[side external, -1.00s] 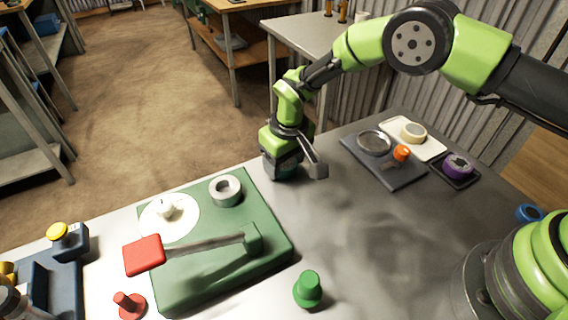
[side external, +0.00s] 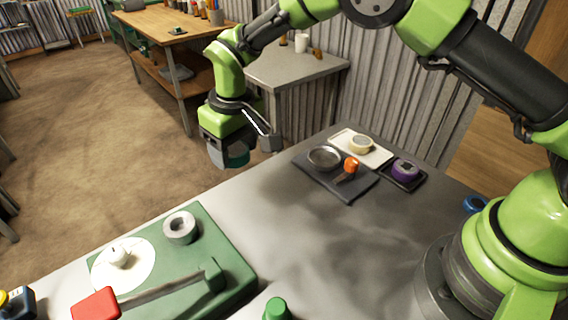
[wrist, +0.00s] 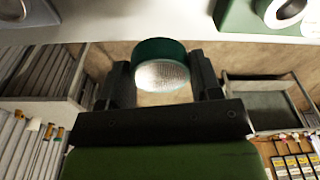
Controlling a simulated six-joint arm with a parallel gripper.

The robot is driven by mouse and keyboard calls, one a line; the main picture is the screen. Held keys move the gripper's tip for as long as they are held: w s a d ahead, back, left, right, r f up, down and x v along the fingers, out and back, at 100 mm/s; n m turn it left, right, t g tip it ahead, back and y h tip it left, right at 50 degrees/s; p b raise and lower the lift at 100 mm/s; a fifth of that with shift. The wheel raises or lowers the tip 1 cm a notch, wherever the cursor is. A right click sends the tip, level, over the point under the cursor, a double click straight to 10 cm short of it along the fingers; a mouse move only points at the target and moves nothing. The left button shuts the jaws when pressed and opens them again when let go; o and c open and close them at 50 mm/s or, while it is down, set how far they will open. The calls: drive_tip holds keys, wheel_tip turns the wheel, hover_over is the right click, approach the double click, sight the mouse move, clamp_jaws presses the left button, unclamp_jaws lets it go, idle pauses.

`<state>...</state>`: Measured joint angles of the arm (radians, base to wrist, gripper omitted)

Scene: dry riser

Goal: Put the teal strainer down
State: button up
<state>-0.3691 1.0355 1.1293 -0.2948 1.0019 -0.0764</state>
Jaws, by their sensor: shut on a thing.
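The teal strainer (wrist: 160,50) is a short round cup with a pale mesh face. It sits between the two dark fingers of my gripper (wrist: 160,78) in the wrist view. My gripper is shut on it. In the side view my gripper (side external: 228,152) hangs at the far edge of the grey bench, and the strainer (side external: 237,158) shows as a teal patch under it, mostly hidden by the gripper. The strainer is held in the air; its height above the bench is hard to tell. Floor shows behind it in the wrist view.
A green base (side external: 215,250) carries a white disc, a grey ring (side external: 180,228) and a red-handled lever (side external: 96,304). A dark mat (side external: 350,190) holds a metal dish (side external: 324,157) and an orange item (side external: 351,166). A purple roll (side external: 405,169) lies nearby. The middle bench is clear.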

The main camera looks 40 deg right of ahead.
drive_tip(key=s+d+r+m, duration=0.1)
drive_tip(key=s+d+r, duration=0.3)
drive_tip(key=s+d, duration=0.35)
drive_tip(key=s+d+r+m, duration=0.1)
drive_tip(key=s+d+r, duration=0.3)
drive_tip(key=s+d, duration=0.3)
drive_tip(key=w+a+f+n, duration=0.1)
drive_tip(key=a+f+n, duration=0.1)
drive_tip(key=a+n, duration=0.6)
drive_tip(key=w+a+f+n, duration=0.1)
drive_tip(key=a+f+n, duration=0.15)
drive_tip(key=a, duration=0.85)
drive_tip(key=s+a+f+n+g+y, duration=0.1)
drive_tip(key=s+a+f+n, duration=0.1)
drive_tip(key=s+a+n, duration=0.4)
drive_tip(key=s+a+f+n+g, duration=0.1)
drive_tip(key=s+a+n, duration=0.35)
drive_tip(key=a, duration=0.45)
drive_tip(key=shift+m, duration=0.4)
drive_tip(key=f, duration=0.5)
drive_tip(key=shift+s+f, duration=0.35)
drive_tip(key=shift+f, duration=2.35)
drive_tip(key=shift+f, duration=0.1)
